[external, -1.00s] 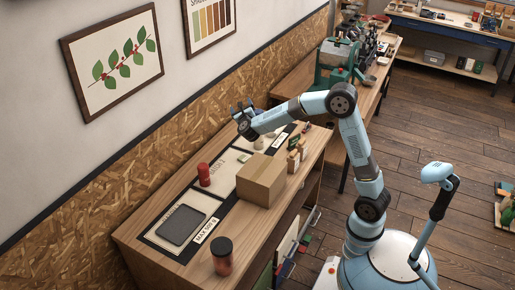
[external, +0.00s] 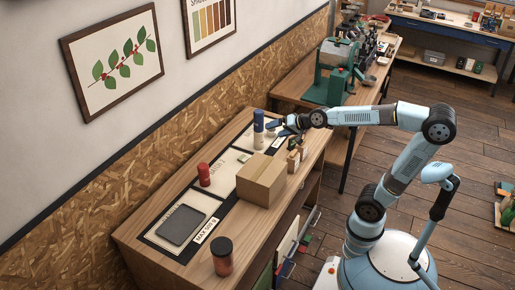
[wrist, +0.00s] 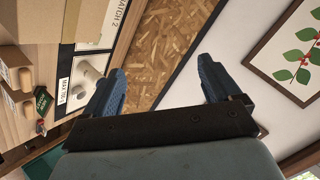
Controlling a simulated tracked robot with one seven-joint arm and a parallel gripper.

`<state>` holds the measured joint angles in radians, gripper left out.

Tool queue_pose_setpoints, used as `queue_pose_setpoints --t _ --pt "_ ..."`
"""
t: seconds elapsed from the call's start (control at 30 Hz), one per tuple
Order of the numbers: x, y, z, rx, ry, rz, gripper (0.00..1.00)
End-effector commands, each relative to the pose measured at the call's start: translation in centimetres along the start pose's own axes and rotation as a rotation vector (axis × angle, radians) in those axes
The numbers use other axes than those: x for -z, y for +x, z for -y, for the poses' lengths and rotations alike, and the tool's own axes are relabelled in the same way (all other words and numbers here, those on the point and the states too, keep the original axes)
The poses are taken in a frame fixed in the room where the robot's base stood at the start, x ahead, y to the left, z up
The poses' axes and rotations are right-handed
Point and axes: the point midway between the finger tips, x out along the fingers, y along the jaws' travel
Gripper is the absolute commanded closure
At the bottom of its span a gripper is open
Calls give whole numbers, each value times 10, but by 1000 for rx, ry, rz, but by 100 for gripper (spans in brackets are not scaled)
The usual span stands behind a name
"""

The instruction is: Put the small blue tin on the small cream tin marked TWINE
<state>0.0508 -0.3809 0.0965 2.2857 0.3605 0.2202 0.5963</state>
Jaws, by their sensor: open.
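The TWINE marking is too small to read.
A cardboard box (external: 262,180) stands on the bench in front of the stack, with small packets (external: 294,160) beside it. A red tin (external: 204,175), a dark tray (external: 181,225) and a dark-lidded jar (external: 222,256) stand nearer. Pale objects (wrist: 88,75) lie on a labelled mat.

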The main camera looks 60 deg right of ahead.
Motion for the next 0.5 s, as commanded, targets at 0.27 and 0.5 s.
queue_pose_setpoints --t 0.27,0.5 --pt "-62 -88 -90 -186 -504 234 9" --pt "-93 -140 -156 -296 -785 407 9"
